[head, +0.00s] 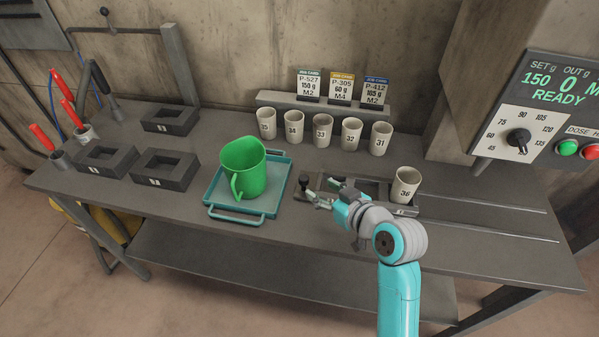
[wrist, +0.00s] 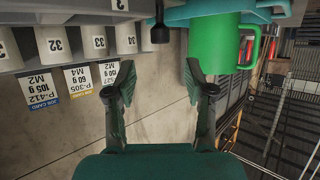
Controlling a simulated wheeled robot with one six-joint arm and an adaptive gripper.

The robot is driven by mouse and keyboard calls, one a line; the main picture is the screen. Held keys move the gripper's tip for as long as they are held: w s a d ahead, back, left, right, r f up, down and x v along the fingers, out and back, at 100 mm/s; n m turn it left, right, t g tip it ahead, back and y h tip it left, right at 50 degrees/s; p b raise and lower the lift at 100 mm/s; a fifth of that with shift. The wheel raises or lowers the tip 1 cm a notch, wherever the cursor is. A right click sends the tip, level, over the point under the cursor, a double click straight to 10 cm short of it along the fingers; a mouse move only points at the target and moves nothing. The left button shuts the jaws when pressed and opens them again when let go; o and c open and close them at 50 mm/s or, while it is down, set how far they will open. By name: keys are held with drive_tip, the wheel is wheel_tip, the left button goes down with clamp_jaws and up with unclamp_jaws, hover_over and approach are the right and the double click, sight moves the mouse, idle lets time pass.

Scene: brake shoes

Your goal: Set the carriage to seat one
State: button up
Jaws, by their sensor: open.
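A dark, low carriage or track assembly (head: 371,189) lies on the bench right of the teal tray. A black knob (head: 304,180) stands at its left end; what it is fixed to is hard to make out. Cup 36 (head: 406,184) stands upright at the right end. My gripper (head: 322,189) is open and empty, its fingers pointing left toward the knob. In the wrist view the knob (wrist: 160,32) lies ahead of the gap between the spread fingertips (wrist: 161,68), apart from them. My arm hides part of the assembly's front. No seat number is readable.
A green jug (head: 243,166) stands on the teal tray (head: 214,205), close left of the knob. Several numbered cups (head: 322,130) line the back below job cards (head: 340,87). Dark square blocks (head: 164,169) lie left. A control panel (head: 530,125) is at right.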

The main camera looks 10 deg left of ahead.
sight(306, 179)
drive_tip(key=x, duration=0.9)
drive_tip(key=shift+w+a+f, duration=0.1)
drive_tip(key=shift+a+f, duration=0.05)
drive_tip(key=shift+a, duration=0.05)
clamp_jaws()
